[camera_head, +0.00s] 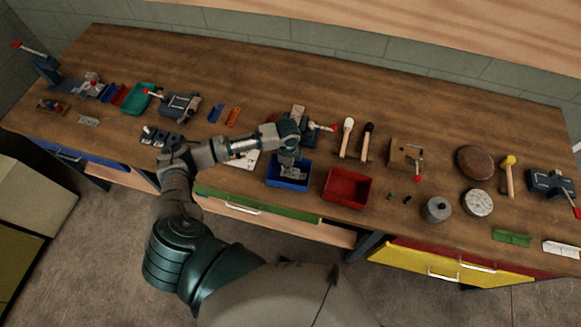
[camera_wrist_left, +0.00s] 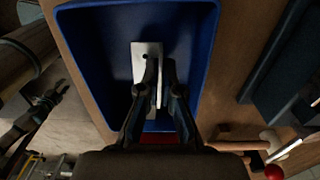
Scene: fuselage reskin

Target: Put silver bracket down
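The silver bracket (camera_wrist_left: 140,64) is a small pale metal angle piece with a hole in its flat plate. It is inside the outline of the blue bin (camera_wrist_left: 196,30) in the left wrist view. My left gripper (camera_wrist_left: 161,68) points down into the bin, its two fingers close together on the bracket's upright flange. In the head view the left gripper (camera_head: 289,162) is over the blue bin (camera_head: 287,186) near the table's front edge. Whether the bracket touches the bin floor is hard to tell. My right gripper is not in view.
A red bin (camera_head: 347,188) stands just right of the blue bin. Behind are a clamp with a red-tipped lever (camera_head: 322,127) and two mallets (camera_head: 346,135). A grey cylinder (camera_head: 436,209) and round discs lie farther right. The back of the wooden table (camera_head: 260,70) is clear.

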